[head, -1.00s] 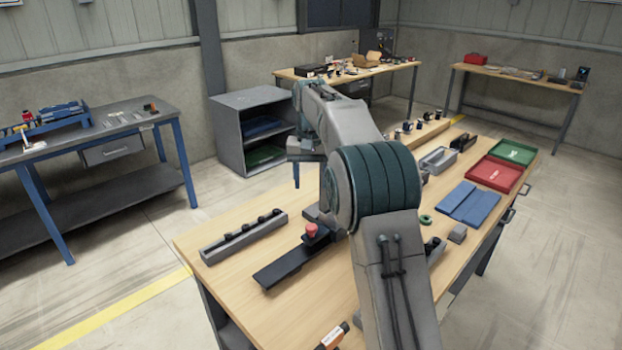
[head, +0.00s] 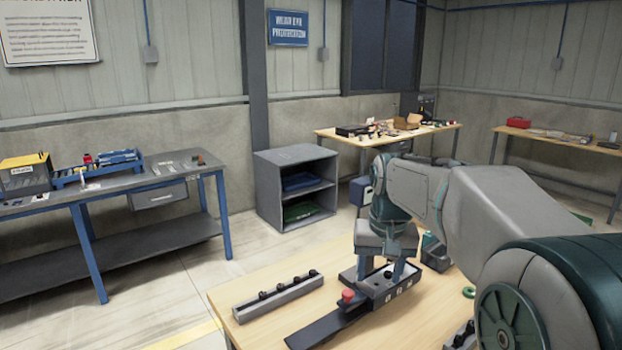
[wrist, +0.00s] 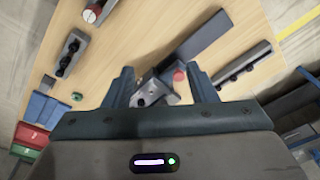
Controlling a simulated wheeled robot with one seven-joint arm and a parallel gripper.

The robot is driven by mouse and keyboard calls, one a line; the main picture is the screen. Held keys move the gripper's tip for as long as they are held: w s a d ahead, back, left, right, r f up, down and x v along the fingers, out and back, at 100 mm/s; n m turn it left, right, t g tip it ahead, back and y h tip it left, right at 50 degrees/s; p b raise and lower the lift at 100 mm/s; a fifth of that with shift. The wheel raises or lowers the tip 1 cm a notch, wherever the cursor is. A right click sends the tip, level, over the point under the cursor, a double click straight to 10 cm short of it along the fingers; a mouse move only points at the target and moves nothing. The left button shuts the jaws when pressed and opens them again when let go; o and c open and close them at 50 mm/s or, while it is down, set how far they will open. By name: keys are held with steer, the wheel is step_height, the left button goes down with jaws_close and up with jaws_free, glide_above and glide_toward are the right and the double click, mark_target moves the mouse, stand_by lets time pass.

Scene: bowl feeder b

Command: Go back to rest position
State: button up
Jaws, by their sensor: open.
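My gripper (head: 386,268) points down over the wooden table (head: 245,330), its two fingers apart with nothing visible between them. In the wrist view my gripper (wrist: 161,84) also shows spread fingers. Below and between them is a grey fixture (wrist: 152,88), partly hidden by the gripper body. In the head view this fixture (head: 381,290) has a dark top and stands just under the fingertips; I cannot tell the exact gap. A red button (head: 348,296) sits beside it, at the end of a dark flat bar (head: 318,330).
A grey rail with black knobs (head: 265,295) lies left of the bar. The wrist view shows a green ring (wrist: 78,97), blue mats (wrist: 40,109), a red tray (wrist: 31,136) and a grey block with black parts (wrist: 72,52). A grey shelf (head: 290,165) stands behind.

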steer(key=s+d+f, duration=0.1)
steer(key=s+f, duration=0.3)
steer(key=s, duration=0.6)
steer(key=s+f+n+t, duration=0.1)
steer(key=s+f, duration=0.3)
steer(key=s, duration=0.7)
steer(key=shift+d+t, duration=0.3)
steer(key=shift+d, duration=0.1)
steer(key=shift+f, duration=0.1)
